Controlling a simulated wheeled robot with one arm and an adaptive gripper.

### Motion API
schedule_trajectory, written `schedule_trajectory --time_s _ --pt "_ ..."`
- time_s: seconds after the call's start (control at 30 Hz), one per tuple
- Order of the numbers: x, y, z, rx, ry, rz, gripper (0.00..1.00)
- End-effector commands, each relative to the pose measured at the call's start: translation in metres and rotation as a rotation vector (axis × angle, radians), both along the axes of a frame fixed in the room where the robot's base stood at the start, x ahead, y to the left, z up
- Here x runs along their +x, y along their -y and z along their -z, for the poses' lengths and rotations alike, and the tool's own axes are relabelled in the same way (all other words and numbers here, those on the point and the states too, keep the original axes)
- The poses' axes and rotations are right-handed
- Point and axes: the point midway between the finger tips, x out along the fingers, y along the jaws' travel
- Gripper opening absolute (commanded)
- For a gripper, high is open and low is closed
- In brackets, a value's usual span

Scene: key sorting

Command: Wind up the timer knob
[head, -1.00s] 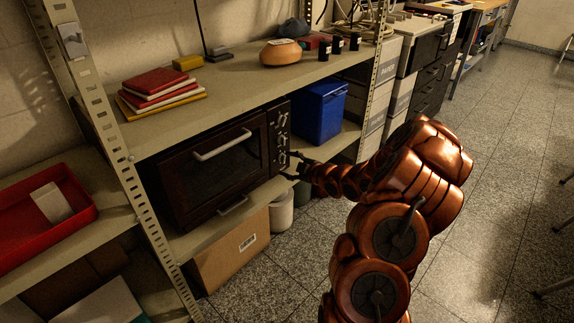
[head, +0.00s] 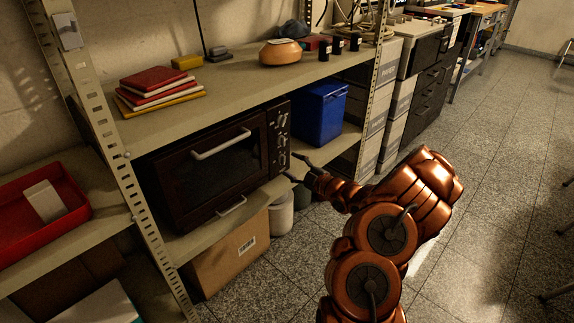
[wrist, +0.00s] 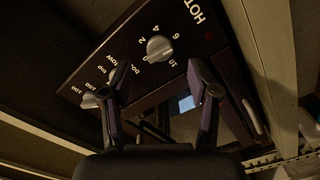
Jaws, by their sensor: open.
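The dark toaster oven (head: 215,168) stands on the lower shelf, its control panel (head: 279,140) on the right side. In the wrist view the timer knob (wrist: 158,47) is a round grey knob with a raised grip, ringed by numbers such as 2, 4, 6 and 10. My gripper (head: 294,168) is open and empty in front of the panel. In the wrist view its fingers (wrist: 160,75) are spread, with the timer knob showing between and beyond the tips. I see no contact with the knob. Another knob (wrist: 90,100) is partly hidden by the left finger.
A blue bin (head: 320,112) stands right of the oven on the same shelf. The shelf's perforated upright (head: 372,90) is to the right. Books (head: 160,85) and an orange round object (head: 280,52) lie on the shelf above.

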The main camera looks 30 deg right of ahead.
Motion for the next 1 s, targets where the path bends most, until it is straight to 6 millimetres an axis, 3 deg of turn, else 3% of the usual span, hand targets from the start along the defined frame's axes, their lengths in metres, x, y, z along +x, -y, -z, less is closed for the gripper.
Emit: schedule_trajectory --time_s 0.3,0.73,1.0 --pt "0.026 -0.007 0.001 -0.001 -0.001 -0.001 0.6" --pt "0.031 -0.007 0.0 0.001 -0.002 0.0 0.6" --pt "0.031 -0.007 0.0 0.001 -0.002 0.0 0.33"
